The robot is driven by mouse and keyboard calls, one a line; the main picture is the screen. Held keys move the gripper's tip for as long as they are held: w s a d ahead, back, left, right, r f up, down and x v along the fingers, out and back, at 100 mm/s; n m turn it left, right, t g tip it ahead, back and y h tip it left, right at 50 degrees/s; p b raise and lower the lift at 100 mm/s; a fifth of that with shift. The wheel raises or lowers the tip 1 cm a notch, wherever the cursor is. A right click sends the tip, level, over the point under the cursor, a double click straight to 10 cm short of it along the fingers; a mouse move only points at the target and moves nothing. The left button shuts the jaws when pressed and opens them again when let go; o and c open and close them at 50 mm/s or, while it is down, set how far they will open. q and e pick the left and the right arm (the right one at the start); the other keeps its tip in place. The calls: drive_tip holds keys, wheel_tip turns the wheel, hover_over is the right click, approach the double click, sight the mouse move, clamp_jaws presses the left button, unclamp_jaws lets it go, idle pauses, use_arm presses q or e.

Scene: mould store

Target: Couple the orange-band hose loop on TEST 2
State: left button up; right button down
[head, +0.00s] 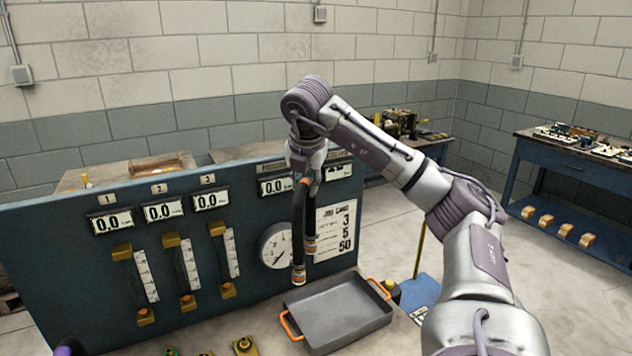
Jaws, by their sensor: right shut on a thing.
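My right gripper (303,172) is shut on a black hose loop (298,225) at its upper end, where a bit of orange shows. The hose hangs down in front of the test panel (60,260), with two metal end fittings with orange-brown bands at the bottom. The lower fitting (298,274) hangs free above the grey tray, touching nothing that I can see. On the panel, the display marked 2 (163,211) reads 0.0, above a flow tube (188,264). No "TEST 2" label is readable.
A grey tray with orange handles (338,315) stands on the bench below the hose. Small yellow-brass fittings (245,346) are at the front edge. A round gauge (275,246) and a job card (336,228) sit just behind the hose. A blue bench (570,165) stands far right.

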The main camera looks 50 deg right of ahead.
use_arm(q)
wheel_tip(320, 180, up, 4)
drive_tip(key=r+p, duration=0.1)
drive_tip(key=p, duration=0.4)
use_arm(e)
drive_tip(key=w+a+n+t+y, duration=0.1)
drive_tip(key=w+a+n+y, duration=0.2)
drive_tip(key=a, duration=1.2)
drive_tip(key=w+a+n+t, duration=0.15)
drive_tip(key=a+n, duration=0.35)
drive_tip(key=a, duration=0.9)
use_arm(q)
wheel_tip(320, 180, down, 14)
drive_tip(key=b, duration=1.3)
drive_tip(key=shift+d+r, duration=0.2)
drive_tip(key=shift+d, duration=0.05)
use_arm(e)
wheel_tip(320, 180, down, 12)
drive_tip(key=shift+w+a+f+g, duration=0.15)
drive_tip(key=shift+w+f+g, duration=0.1)
drive_tip(key=shift+w+g, duration=0.2)
use_arm(q)
drive_tip(key=shift+f+b, duration=0.25)
drive_tip(key=shift+b, duration=0.25)
use_arm(e)
drive_tip(key=shift+s, duration=0.15)
